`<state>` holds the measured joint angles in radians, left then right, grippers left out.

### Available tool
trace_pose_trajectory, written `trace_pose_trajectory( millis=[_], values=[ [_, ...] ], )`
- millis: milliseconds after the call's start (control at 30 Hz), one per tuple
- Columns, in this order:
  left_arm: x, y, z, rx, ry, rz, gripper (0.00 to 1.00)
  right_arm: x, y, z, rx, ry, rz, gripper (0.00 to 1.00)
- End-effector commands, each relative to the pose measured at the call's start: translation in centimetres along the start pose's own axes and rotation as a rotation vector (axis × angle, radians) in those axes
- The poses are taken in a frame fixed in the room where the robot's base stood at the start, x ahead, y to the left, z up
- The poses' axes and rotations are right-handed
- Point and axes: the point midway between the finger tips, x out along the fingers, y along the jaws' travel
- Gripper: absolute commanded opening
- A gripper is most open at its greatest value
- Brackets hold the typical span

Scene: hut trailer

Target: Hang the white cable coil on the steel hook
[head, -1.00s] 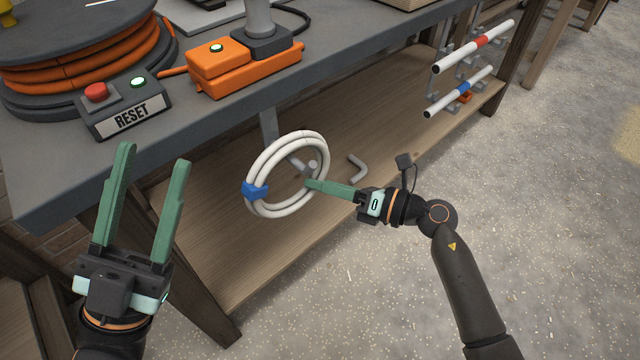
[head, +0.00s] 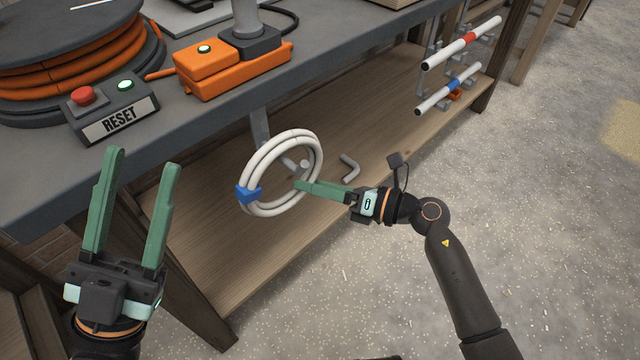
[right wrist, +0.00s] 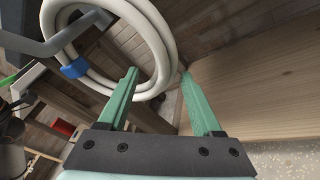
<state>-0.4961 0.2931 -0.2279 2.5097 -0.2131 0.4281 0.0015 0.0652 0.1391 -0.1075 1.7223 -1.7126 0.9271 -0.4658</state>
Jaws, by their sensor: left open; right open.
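The white cable coil (head: 310,142) with its blue tie (head: 247,194) is upright under the bench. The steel hook (head: 260,130) comes down from the bench edge. Its peg passes through the coil's opening, and its round end (head: 304,166) shows inside the ring. The coil also shows in the right wrist view (right wrist: 158,42), around the grey hook (right wrist: 62,40). My right gripper (head: 298,185) is at the coil's right side, its fingertips overlapping the rim in the head view. In the right wrist view its fingers (right wrist: 160,73) are apart. My left gripper (head: 143,158) is open and empty at the left.
A second grey hook (head: 349,168) is right of the coil. The bench (head: 210,115) carries an orange box (head: 230,77), a RESET button box (head: 112,108) and a cable reel (head: 75,62). A wooden shelf (head: 215,255) lies below.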

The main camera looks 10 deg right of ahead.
Motion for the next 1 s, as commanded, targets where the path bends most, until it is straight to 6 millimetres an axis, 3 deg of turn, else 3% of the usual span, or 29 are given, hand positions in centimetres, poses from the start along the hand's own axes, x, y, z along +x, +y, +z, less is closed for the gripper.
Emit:
trace_pose_trajectory(
  millis=[167,600,800,1000],
  values=[
    [0.3,-0.1,-0.2,0.004,0.0,0.0,0.5,-1.5,0.0,0.0,0.0,0.001,-0.003,0.67],
    [1.1,-0.7,-1.1,0.025,0.001,-0.003,0.5,-10.4,0.1,0.1,0.0,0.001,-0.002,0.67],
    [1.1,-0.7,-1.1,0.028,-0.001,-0.003,0.5,-12.3,0.1,0.1,0.001,-0.001,0.001,0.67],
    [1.1,-0.7,-1.1,0.029,0.0,-0.004,0.5,-12.5,0.1,0.1,-0.001,-0.001,0.002,0.67]
  ],
)
